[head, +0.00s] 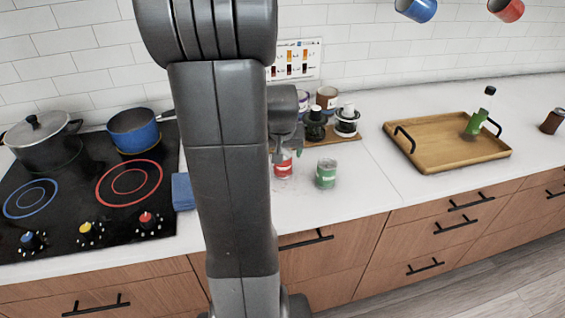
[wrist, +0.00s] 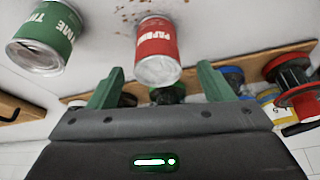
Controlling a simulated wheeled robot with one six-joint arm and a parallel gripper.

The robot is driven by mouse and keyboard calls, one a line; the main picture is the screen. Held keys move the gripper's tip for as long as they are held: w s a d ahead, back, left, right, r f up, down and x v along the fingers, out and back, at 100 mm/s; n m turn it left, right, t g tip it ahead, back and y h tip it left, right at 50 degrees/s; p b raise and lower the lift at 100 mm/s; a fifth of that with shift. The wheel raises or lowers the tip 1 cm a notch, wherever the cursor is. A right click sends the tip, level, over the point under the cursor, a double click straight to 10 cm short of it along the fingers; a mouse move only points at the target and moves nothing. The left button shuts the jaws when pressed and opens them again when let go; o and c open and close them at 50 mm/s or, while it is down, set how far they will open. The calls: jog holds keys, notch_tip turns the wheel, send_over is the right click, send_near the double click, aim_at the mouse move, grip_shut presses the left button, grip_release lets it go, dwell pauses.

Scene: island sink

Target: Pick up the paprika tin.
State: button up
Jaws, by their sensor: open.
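The paprika tin (head: 283,170) is a small red tin with a white label band. It stands on the white counter, right of the stove. In the wrist view the paprika tin (wrist: 157,48) lies just beyond the fingertips, lined up with the gap between them. My gripper (wrist: 159,84) is open and empty, with its green fingers spread wider than the tin. In the head view my gripper (head: 286,151) is above and just behind the tin, partly hidden by my arm.
A green thyme tin (head: 326,174) stands close to the right of the paprika tin. A wooden board (head: 345,137) with jars is just behind. A wooden tray (head: 445,154) with a green bottle (head: 476,122) is farther right. Reddish specks lie by the tin.

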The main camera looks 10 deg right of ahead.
jog(key=shift+p+x, duration=0.5)
jog(key=shift+x, duration=2.3)
jog(key=shift+d, duration=0.1)
jog(key=c, duration=1.1)
jog(key=shift+o, duration=0.2)
